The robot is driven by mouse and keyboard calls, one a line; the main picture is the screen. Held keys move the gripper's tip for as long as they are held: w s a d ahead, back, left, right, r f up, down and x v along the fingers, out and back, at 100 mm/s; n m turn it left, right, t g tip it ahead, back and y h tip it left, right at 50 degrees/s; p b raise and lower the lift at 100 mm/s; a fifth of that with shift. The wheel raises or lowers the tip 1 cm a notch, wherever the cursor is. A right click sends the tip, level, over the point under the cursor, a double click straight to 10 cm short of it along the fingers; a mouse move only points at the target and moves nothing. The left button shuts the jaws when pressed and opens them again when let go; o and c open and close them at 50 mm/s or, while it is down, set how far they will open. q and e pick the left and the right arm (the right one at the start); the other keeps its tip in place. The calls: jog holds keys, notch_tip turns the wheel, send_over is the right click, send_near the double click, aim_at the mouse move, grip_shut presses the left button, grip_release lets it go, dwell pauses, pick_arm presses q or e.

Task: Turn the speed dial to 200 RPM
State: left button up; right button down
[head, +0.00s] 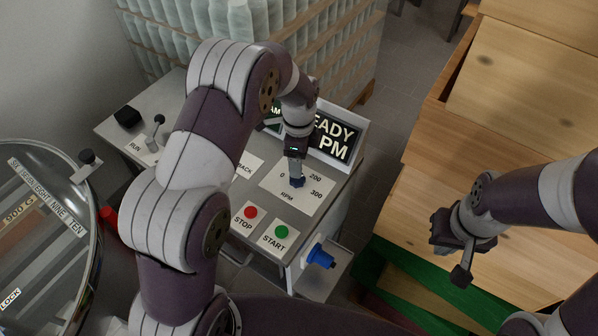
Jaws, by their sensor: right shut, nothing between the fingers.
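The speed dial (297,182) sits on a white plate (308,205) marked RPM, with 0, 200 and 300 showing. Only a small dark blue part of it shows below my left gripper (296,176), and its pointer cannot be read. My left gripper points down at the dial; whether its fingers are shut on the dial is too small to tell. A display (334,137) behind it shows parts of READY and RPM, partly hidden by my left arm. My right gripper (462,273) is shut and empty, off to the right, away from the panel.
A red STOP button (250,212) and a green START button (281,232) lie in front of the dial. A RUN lever (156,130) stands left, a blue knob (320,257) at the panel's front right. Wooden crates (500,150) stand right; a round lidded vessel (45,230) stands left.

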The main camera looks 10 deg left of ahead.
pick_arm(q)
notch_tip(320, 180, up, 6)
jog(key=shift+f, duration=0.25)
